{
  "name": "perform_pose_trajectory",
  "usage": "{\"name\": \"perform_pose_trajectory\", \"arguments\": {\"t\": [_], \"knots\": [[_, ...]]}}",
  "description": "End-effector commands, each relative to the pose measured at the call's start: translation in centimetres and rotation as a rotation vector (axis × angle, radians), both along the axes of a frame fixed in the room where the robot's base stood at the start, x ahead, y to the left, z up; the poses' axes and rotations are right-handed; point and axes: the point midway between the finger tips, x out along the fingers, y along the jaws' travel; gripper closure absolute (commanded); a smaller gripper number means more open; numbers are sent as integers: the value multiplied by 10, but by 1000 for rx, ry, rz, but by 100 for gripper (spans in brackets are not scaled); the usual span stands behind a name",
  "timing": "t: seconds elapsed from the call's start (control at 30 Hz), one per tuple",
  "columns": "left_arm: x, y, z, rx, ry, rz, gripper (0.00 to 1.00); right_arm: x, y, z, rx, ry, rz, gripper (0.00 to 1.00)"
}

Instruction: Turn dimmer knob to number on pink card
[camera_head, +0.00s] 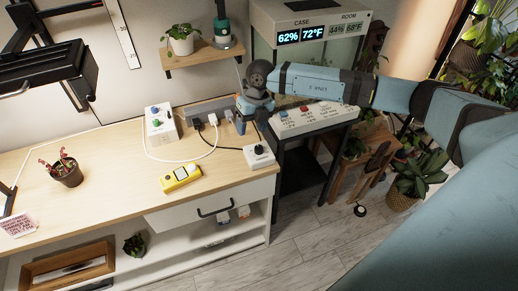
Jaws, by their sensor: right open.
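The dimmer is a small white box with a dark round knob (259,149) on top, near the right front of the wooden table. The number the knob points to is too small to read. The pink card (19,222) lies at the table's far left; its red print is not legible. My right gripper (240,126) is open and points down, behind and a little left of the dimmer, apart from the knob. Its fingers are small and partly hidden among plugs and cables. My left gripper is not in view.
A yellow meter (181,178) lies left of the dimmer. A potted red plant (67,172) stands left. The table's middle is clear.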

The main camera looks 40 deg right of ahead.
Motion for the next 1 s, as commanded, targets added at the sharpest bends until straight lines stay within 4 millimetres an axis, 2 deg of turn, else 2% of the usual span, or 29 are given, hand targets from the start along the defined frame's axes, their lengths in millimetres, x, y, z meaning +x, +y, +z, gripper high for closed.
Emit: {"name": "perform_pose_trajectory", "arguments": {"t": [0.03, 0.1, 0.2, 0.37, 0.8, 1.0], "knots": [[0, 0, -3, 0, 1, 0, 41, 6, -18, 5, -65, -8, -17, 42], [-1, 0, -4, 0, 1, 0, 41, 11, -35, 11, -127, -13, -36, 42], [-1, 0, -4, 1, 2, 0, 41, 12, -45, 10, -167, -13, -48, 42], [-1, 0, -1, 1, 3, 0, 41, 13, -44, -9, -170, -12, -49, 42], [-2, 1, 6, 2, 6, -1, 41, 13, -38, -98, -166, -13, -48, 42], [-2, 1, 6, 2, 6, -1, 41, 14, -37, -118, -164, -15, -47, 42]]}}
